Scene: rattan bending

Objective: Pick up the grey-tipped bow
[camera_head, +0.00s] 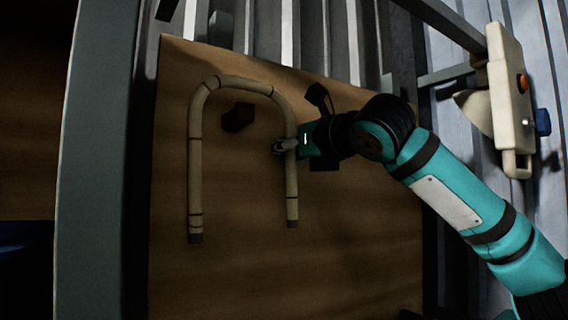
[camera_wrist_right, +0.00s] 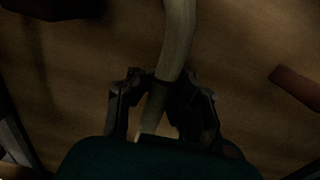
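The grey-tipped bow (camera_head: 195,160) is a tan, upside-down U of rattan with dark bands and grey ends, lying over the brown board in the head view. My right gripper (camera_head: 285,146) reaches in from the right to the bow's right leg, above its grey end. In the right wrist view the bow's rod (camera_wrist_right: 179,40) runs between the two dark fingers of my right gripper (camera_wrist_right: 161,86), whose tips close in against it on both sides. Whether the bow is lifted off the board cannot be told. My left gripper is not in view.
The brown wooden board (camera_head: 250,270) fills the middle. A grey metal post (camera_head: 95,160) runs along the left, and a cream-coloured device (camera_head: 510,100) hangs at the upper right. The board's lower part is clear.

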